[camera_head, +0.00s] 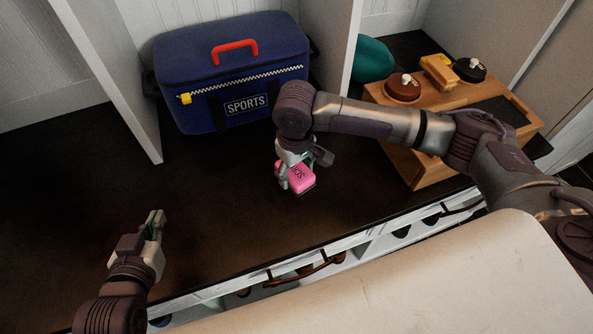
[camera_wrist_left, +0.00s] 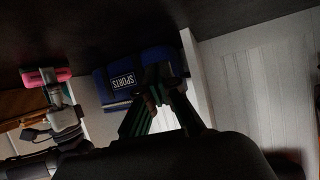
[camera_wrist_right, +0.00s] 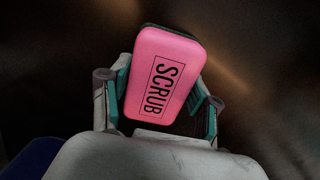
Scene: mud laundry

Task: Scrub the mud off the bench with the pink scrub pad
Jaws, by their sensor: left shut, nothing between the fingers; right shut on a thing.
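The pink scrub pad (camera_head: 302,177), marked SCRUB and with a dark underside, is held by my right gripper (camera_head: 297,170) over the dark bench (camera_head: 215,215). In the right wrist view the pad (camera_wrist_right: 162,75) sits between both fingers, slightly tilted. It also shows in the left wrist view (camera_wrist_left: 46,77). I cannot tell whether the pad touches the bench. My left gripper (camera_head: 154,220) is shut and empty above the left front part of the bench. The bench is dark brown, and I cannot clearly make out mud on it.
A blue sports bag (camera_head: 235,75) stands at the back of the bench. A wooden box (camera_head: 425,172) with brushes and tins is at the right, near a teal object (camera_head: 373,60). White dividers (camera_head: 110,75) bound the sides. The middle and left of the bench are clear.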

